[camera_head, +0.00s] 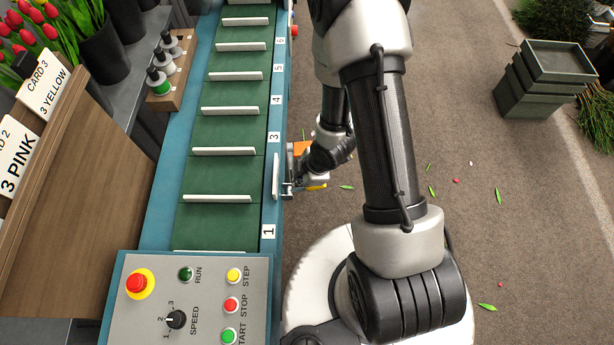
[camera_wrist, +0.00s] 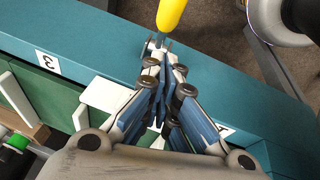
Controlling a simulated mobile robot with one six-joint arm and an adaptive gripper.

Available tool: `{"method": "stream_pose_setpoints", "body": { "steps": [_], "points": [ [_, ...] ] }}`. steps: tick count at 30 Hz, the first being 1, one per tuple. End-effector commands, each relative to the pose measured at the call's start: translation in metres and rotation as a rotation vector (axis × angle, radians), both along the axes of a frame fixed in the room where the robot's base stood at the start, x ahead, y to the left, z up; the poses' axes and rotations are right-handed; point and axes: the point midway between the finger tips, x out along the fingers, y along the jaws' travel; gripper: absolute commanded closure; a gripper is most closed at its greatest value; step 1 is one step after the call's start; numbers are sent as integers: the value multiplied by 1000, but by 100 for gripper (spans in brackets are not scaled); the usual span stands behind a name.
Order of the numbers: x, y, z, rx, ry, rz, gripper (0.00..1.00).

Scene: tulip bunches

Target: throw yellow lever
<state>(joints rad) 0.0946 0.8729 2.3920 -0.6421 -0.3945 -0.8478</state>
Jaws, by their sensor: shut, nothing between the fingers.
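The yellow lever (camera_wrist: 172,14) shows at the top of the wrist view, just beyond my fingertips. In the head view its yellow end (camera_head: 316,187) sticks out to the right of the conveyor's side, next to my gripper (camera_head: 290,187). My gripper (camera_wrist: 160,48) is shut with nothing between the fingers, and it reaches over the conveyor's blue edge. The fingertips are close to the lever; I cannot tell whether they touch it.
The green conveyor belt (camera_head: 226,133) has white cleats and a blue frame with numbers. A control panel (camera_head: 200,300) with buttons stands at its near end. Green crates (camera_head: 545,80) stand at the upper right. Loose leaves lie on the floor.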

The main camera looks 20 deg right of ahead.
Motion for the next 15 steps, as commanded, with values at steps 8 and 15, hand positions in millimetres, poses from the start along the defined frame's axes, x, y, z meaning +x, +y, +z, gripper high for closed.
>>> {"method": "stream_pose_setpoints", "body": {
  "steps": [8,15],
  "points": [
    [1,-19,-26,0,0,-4,100],
    [1,-21,-27,0,0,-3,100]
  ]
}}
